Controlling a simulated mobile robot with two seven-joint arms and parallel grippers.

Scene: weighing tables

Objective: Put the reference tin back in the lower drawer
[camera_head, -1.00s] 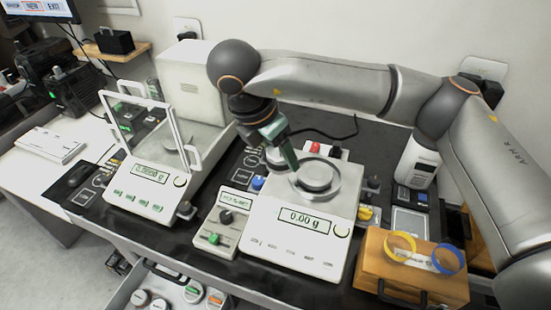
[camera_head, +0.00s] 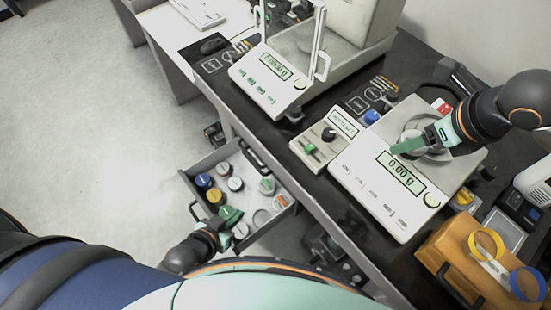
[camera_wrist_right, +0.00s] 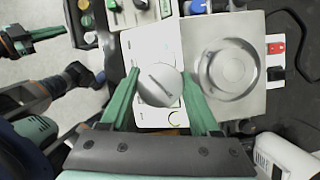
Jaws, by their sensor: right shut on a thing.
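In the right wrist view, a round tin with a pale grey lid (camera_wrist_right: 158,85) sits between the green fingers of my right gripper (camera_wrist_right: 160,88), which is shut on it. In the head view this gripper (camera_head: 412,146) is over the front balance (camera_head: 375,180), beside its round pan; the tin is hard to make out there. The lower drawer (camera_head: 200,165) is pulled out and holds several tins with white, blue, yellow, green and orange tops. My left gripper (camera_head: 230,226) is at the drawer's near side, its fingers apart, and seems empty.
The front balance reads 0.00 g. A glass-shielded balance (camera_head: 270,85) stands further left. A small control box (camera_head: 325,140) sits between them. A wooden box (camera_head: 455,255) with yellow and blue rings is at the right. The table edge lies between balance and drawer.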

